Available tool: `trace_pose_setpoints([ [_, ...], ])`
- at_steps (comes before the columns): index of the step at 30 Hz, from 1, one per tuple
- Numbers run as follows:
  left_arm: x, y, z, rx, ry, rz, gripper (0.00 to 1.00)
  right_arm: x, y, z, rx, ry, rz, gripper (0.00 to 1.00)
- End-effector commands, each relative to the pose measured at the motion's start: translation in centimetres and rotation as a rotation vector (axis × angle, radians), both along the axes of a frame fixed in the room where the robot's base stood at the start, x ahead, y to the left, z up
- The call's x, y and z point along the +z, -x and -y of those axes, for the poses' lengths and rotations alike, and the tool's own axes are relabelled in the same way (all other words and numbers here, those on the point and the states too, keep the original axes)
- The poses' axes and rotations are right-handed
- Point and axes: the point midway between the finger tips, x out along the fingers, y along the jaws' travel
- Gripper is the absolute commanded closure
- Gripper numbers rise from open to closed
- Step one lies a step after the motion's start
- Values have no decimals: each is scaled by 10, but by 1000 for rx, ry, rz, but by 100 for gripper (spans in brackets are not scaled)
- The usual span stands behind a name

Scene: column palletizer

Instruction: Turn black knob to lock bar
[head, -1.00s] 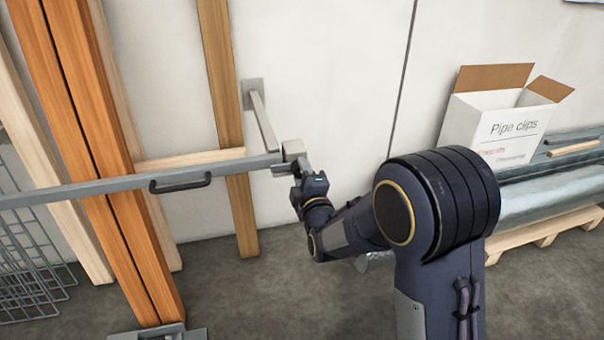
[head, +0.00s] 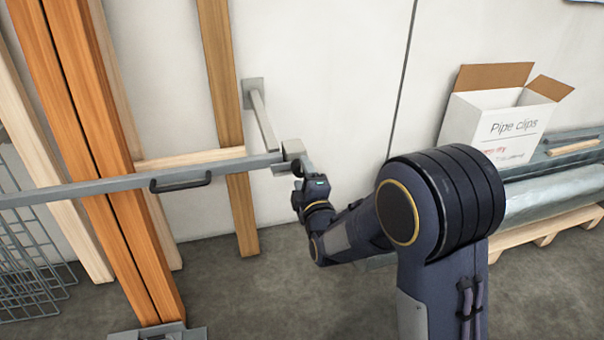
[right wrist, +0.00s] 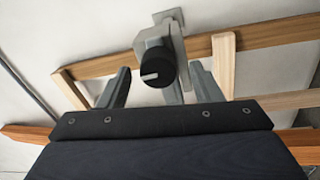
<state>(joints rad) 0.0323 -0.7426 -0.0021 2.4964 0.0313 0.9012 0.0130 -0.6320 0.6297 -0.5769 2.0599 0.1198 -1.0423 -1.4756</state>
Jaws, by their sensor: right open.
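The grey bar (head: 90,187) runs level across the left of the head view, in front of the orange posts, and has a black handle (head: 180,183). Its right end meets a grey end block (head: 293,149). The black knob (right wrist: 160,62) shows in the right wrist view, round, with a pale pointer mark facing left. My right gripper (right wrist: 160,69) is open, with one finger on each side of the knob and visible gaps between. In the head view the right gripper (head: 303,170) is just below the end block, and the knob is hidden. My left gripper is out of view.
A grey wall bracket (head: 262,120) reaches out to the end block. Orange wooden posts (head: 110,170) stand behind the bar at left, beside a wire mesh (head: 30,265). A white Pipe clips box (head: 500,125) stands at right, behind my arm. The floor below the bar's right end is clear.

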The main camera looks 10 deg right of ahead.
Motion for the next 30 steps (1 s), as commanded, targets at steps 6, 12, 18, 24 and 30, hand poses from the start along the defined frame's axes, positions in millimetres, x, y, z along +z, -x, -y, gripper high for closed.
trace_pose_setpoints([
  [6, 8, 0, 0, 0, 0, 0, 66, -1, 39, 1, 1, 0, -3, 41],
  [12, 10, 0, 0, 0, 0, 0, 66, -2, 62, 2, 0, 0, -1, 41],
  [18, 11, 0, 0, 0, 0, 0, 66, -3, 67, 2, 0, 0, 0, 41],
  [24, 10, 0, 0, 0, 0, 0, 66, -3, 67, 2, 0, 0, 0, 41],
  [30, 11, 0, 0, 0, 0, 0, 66, -4, 67, 7, -3, -40, -24, 41],
])
